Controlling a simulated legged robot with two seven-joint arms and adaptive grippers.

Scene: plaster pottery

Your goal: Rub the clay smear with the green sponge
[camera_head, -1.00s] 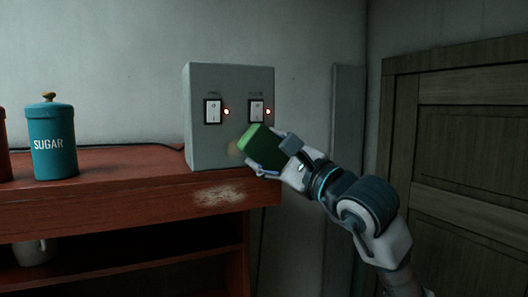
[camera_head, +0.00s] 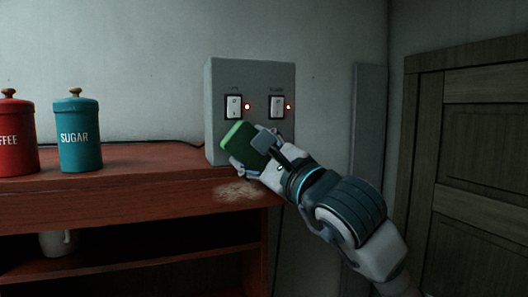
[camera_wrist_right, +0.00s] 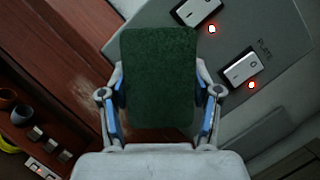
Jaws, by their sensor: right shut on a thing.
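The green sponge (camera_head: 240,140) is held upright in my right gripper (camera_head: 254,150), in front of the lower part of the grey switch box. In the right wrist view the sponge (camera_wrist_right: 158,70) sits between the two fingers of my right gripper (camera_wrist_right: 159,92). I cannot tell whether it touches the box. A pale, dusty smear (camera_head: 237,191) lies on the front edge of the wooden counter, just below the sponge; it also shows in the right wrist view (camera_wrist_right: 85,90). A small tan smear on the box face is hidden behind the sponge now. My left gripper is out of view.
The grey box (camera_head: 220,80) has two switches with red lights. A teal sugar canister (camera_head: 79,145) and a red coffee canister (camera_head: 16,140) stand left on the counter (camera_head: 140,165). A pale mug (camera_head: 58,243) sits on the shelf below. A door (camera_head: 470,180) is at right.

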